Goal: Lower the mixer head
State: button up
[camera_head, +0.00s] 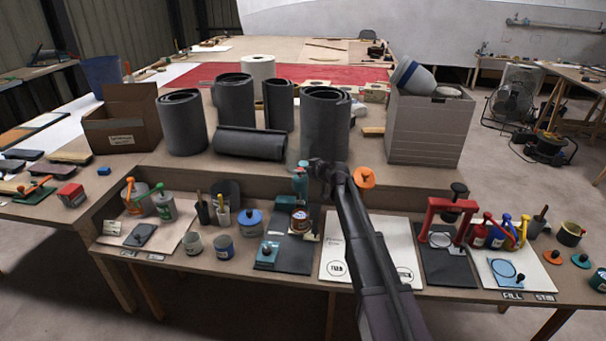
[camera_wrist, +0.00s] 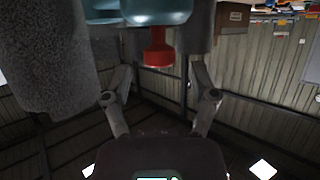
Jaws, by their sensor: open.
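The mixer has a teal head (camera_head: 300,184) that appears to stand raised above a small brown-and-red can (camera_head: 300,219). Both are at a dark mat (camera_head: 284,258) on the front bench. In the wrist view, which looks upside down, a teal body (camera_wrist: 155,9), seemingly the mixer head, carries a red knob-like part (camera_wrist: 158,50). My gripper (camera_head: 317,168) is just right of the teal head, close to its top. Its open fingers (camera_wrist: 160,82) frame the red part from a little way off, with nothing held. My arm hides part of the bench behind it.
Dark rolls (camera_head: 325,125) stand on the raised bench close behind my gripper. An orange knob-like thing (camera_head: 364,177) is just right of it. A blue-lidded tin (camera_head: 251,222) stands left of the mixer. A red press frame (camera_head: 430,217) stands to the right.

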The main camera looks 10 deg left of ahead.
jog(key=shift+b+x, duration=0.3)
jog(key=shift+x, duration=1)
grip_shut()
